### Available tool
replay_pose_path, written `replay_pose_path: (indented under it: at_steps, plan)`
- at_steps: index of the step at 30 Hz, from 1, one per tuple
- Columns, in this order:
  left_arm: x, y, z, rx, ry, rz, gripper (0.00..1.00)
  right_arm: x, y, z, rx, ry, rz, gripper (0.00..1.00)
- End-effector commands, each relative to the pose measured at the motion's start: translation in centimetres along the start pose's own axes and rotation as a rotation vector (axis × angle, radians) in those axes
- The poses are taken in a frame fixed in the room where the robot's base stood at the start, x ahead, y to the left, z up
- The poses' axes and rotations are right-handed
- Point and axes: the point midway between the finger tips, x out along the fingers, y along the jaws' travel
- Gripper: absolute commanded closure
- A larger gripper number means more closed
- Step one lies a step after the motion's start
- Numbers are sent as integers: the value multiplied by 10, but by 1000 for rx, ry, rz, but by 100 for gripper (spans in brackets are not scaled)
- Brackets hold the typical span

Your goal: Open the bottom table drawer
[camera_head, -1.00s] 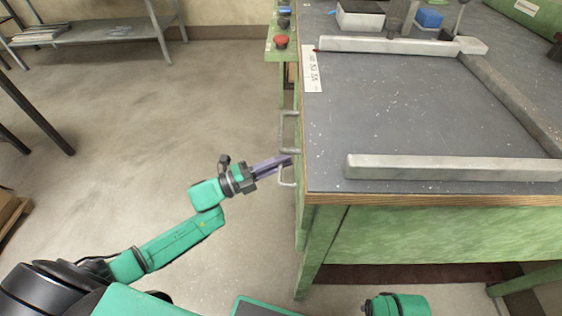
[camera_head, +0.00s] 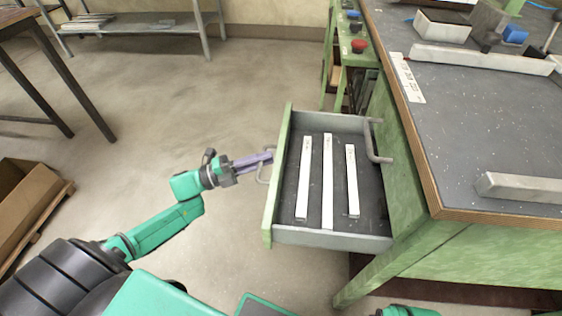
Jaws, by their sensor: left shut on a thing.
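The bottom drawer (camera_head: 277,185) of the green table stands pulled out to the left, with a green front and grey walls. Three pale bars (camera_head: 327,185) lie lengthwise side by side on its dark floor. My left gripper (camera_head: 265,160) is shut on the drawer's metal handle (camera_head: 262,175), outside the drawer front. Its fingertips partly cover the handle. A second handle (camera_head: 377,143) is on the table's side above the open drawer; that upper drawer is closed. My right gripper is not in view.
The table top (camera_head: 465,130) carries metal bars and a white box (camera_head: 443,27). A green side stand with a red button (camera_head: 359,46) is behind the drawer. Open floor (camera_head: 150,120) lies left of the drawer; a cardboard box (camera_head: 25,205) is at far left.

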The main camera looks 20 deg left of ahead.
Motion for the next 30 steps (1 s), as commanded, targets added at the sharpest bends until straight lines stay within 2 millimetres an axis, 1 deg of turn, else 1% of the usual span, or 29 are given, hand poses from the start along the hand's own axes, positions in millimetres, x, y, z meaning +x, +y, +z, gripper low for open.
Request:
replay_pose_path:
  at_steps: [1,6,12,18,29,30]
  plan:
    - [-12,3,4,-2,-2,9,100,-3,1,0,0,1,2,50]
    - [-45,-4,18,-2,-2,8,100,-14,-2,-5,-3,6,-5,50]
    - [-69,-10,28,-1,0,6,100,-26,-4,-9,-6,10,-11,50]
    - [-79,-13,32,-2,0,5,100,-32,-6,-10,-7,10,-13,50]
    - [-80,-14,33,-3,0,4,100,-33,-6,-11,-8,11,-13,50]
    - [-80,-14,32,-3,0,4,74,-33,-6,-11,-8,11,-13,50]
